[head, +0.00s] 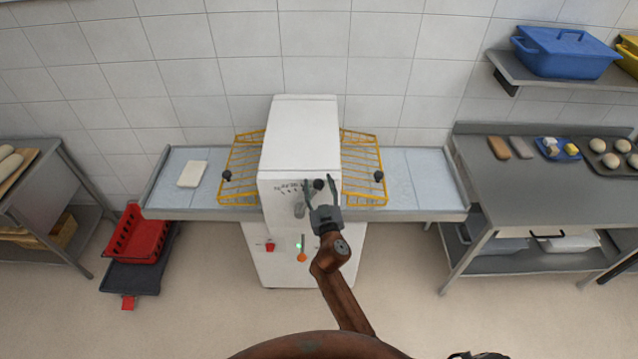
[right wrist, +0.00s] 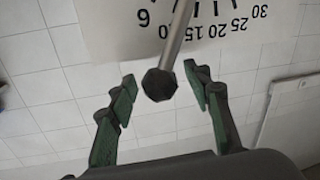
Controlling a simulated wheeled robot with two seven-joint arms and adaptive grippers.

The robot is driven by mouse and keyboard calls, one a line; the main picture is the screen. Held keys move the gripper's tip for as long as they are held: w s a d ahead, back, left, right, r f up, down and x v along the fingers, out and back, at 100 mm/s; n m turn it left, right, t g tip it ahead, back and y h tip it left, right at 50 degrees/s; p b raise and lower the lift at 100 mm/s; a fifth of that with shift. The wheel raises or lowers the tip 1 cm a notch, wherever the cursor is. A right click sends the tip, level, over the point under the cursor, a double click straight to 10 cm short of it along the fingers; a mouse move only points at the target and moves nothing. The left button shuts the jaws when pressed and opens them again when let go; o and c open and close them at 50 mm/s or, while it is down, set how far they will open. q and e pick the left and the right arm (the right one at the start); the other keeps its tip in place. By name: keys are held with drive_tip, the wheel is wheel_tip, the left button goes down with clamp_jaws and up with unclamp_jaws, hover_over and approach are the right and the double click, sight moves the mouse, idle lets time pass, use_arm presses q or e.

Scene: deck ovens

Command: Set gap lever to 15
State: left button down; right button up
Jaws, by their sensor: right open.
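The gap lever is a metal rod with a dark faceted knob (right wrist: 160,85) on the front of the white sheeter machine (head: 298,135). The knob (head: 319,184) also shows in the head view. My right gripper (head: 320,186) is open at the lever. In the right wrist view its green-padded fingers (right wrist: 158,82) stand on both sides of the knob, with a gap on each side. My left gripper is out of view.
Yellow wire guards (head: 362,165) flank the machine above the belt tables (head: 425,180). A red emergency button (head: 270,246) and an orange-tipped lever (head: 301,256) sit lower on its front. A steel table (head: 540,205) stands at right; red crate (head: 138,235) at left.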

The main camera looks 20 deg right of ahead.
drive_tip(key=shift+w, duration=0.15)
drive_tip(key=shift+c, duration=0.4)
clamp_jaws()
